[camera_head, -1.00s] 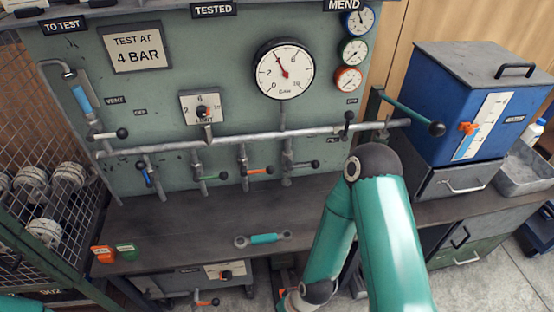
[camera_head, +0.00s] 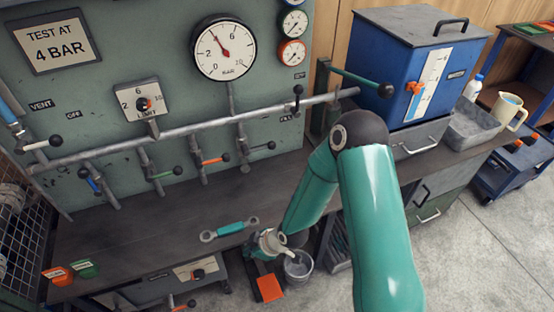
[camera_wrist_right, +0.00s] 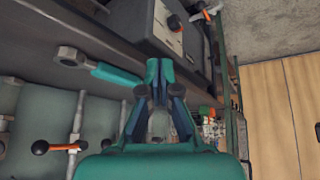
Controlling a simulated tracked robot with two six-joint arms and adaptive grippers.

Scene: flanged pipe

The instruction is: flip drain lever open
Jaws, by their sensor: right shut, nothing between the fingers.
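I cannot tell which lever is the drain lever, because the small labels are too blurred to read. A black-knobbed lever (camera_head: 297,97) stands upright near the right end of the grey pipe. Levers with green (camera_head: 165,173), orange (camera_head: 214,160) and other grips sit on the branches below it. Another orange-gripped lever (camera_head: 186,304) shows under the bench at the bottom edge. My right gripper (camera_wrist_right: 160,70) is shut and empty in the right wrist view, in front of the bench edge. In the head view its wrist is low beside the bench front and the fingertips are unclear. My left gripper is out of view.
A double-ended wrench (camera_head: 229,230) with a teal handle lies on the bench near my right wrist. A grey bucket (camera_head: 298,266) and an orange block (camera_head: 269,288) are below the bench front. A blue tank (camera_head: 418,75) stands at right. Open floor lies at lower right.

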